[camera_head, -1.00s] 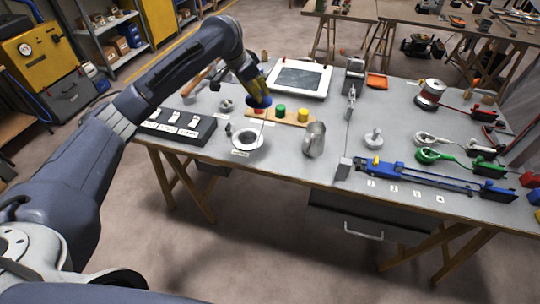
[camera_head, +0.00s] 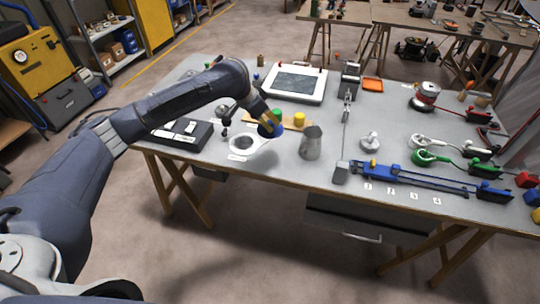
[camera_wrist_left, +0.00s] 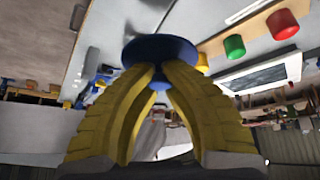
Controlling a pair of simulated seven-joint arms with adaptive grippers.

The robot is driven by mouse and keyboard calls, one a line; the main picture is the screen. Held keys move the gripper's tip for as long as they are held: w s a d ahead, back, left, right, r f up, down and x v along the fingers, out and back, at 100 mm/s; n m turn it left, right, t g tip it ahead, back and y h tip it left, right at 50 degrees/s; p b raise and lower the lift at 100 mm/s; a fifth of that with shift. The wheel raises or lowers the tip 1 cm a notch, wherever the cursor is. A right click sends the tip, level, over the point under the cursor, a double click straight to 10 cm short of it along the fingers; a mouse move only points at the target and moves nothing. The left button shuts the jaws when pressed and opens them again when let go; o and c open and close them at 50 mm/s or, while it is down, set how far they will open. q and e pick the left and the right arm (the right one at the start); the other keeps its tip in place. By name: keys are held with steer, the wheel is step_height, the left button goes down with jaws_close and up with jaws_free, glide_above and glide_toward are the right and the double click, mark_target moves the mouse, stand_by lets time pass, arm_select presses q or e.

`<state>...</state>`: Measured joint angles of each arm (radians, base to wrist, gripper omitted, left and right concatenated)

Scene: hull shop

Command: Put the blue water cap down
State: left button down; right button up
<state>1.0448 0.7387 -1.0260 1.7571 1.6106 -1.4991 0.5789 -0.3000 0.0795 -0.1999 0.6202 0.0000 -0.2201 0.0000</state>
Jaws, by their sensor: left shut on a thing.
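My left gripper (camera_head: 267,123) is shut on the blue cap (camera_head: 270,131) and holds it above the table near the white ring fitting (camera_head: 243,146). In the left wrist view the blue cap (camera_wrist_left: 160,48) sits at the tips of the yellow fingers (camera_wrist_left: 158,70). The wooden board (camera_head: 288,126) lies behind the gripper with a yellow cap (camera_head: 299,119) and a green cap (camera_head: 277,113), partly covered. A red cap (camera_wrist_left: 282,24) shows in the left wrist view. My right gripper is out of view.
A metal jug (camera_head: 311,144) stands right of the ring fitting. A black case with white labels (camera_head: 183,133) lies to the left. A framed panel (camera_head: 295,82) lies behind the board. A blue clamp tool (camera_head: 420,177) lies along the front right.

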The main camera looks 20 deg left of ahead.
mark_target(274, 158)
arm_select(q)
step_height(274, 158, down, 15)
steer(key=shift+r, duration=0.1)
stand_by(0.6)
steer(key=c, duration=1.5)
jaws_free()
steer(key=v, duration=1.2)
